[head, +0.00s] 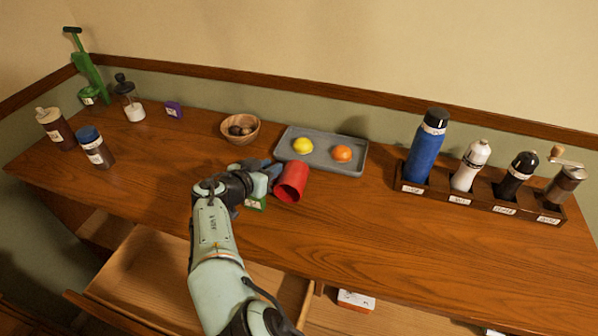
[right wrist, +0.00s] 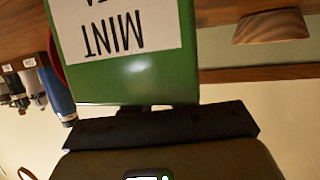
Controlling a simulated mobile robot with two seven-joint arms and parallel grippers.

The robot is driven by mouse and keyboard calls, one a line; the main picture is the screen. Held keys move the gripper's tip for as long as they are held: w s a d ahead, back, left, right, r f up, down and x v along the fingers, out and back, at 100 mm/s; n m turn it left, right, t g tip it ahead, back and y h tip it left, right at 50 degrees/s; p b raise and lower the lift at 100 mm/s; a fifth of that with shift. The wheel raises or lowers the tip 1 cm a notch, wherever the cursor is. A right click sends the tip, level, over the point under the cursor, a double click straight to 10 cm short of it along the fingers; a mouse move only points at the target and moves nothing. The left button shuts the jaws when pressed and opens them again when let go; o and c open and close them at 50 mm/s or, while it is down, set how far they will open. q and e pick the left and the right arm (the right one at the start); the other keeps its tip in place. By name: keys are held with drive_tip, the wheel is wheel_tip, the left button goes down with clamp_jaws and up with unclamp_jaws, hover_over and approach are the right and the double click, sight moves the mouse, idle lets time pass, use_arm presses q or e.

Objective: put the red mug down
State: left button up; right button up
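In the right wrist view a thin strip of red (right wrist: 54,46), likely the mug, shows behind a green box. The gripper's dark front part (right wrist: 160,124) is seen there, but no clear finger gap. My left gripper is not in view.
The green box (right wrist: 130,75) marked MINT is close to the right gripper; in the head view it shows just below it (head: 256,204). A grey tray (head: 322,164) with a lemon and an orange, a wooden bowl (head: 240,127) and a bottle rack (head: 480,196) stand around. The right front counter is clear.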

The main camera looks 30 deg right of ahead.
drive_tip(key=x, duration=0.2)
drive_tip(key=shift+d+f, duration=0.25)
drive_tip(key=shift+f, duration=0.05)
clamp_jaws()
drive_tip(key=shift+a, duration=0.1)
idle(1.0)
unclamp_jaws()
